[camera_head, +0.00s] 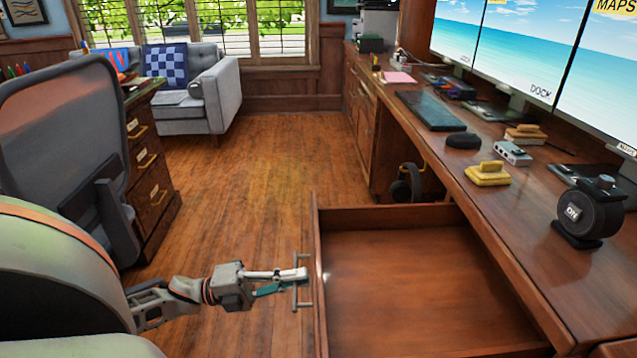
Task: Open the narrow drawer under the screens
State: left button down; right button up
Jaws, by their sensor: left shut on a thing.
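The narrow drawer (400,285) under the desk with the screens (515,48) is pulled well out to the left. Its inside shows as bare wood. Its metal bar handle (296,267) is on the drawer's left-hand front face. My left gripper (297,275) is shut on this handle, with its arm coming in from the lower left. My right gripper does not show in this view.
The desk top (450,170) holds a keyboard (430,110), a mouse, yellow items and a dark round device (588,212). Headphones (407,183) hang below it. An office chair (65,140) stands at left. Wood floor (255,165) is clear beyond the drawer.

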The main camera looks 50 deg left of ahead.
pick_arm(q)
jog(key=shift+s+a, duration=0.25)
jog(key=shift+s, duration=0.05)
jog(key=c, duration=2.5)
grip_release()
jog(key=v, duration=1.2)
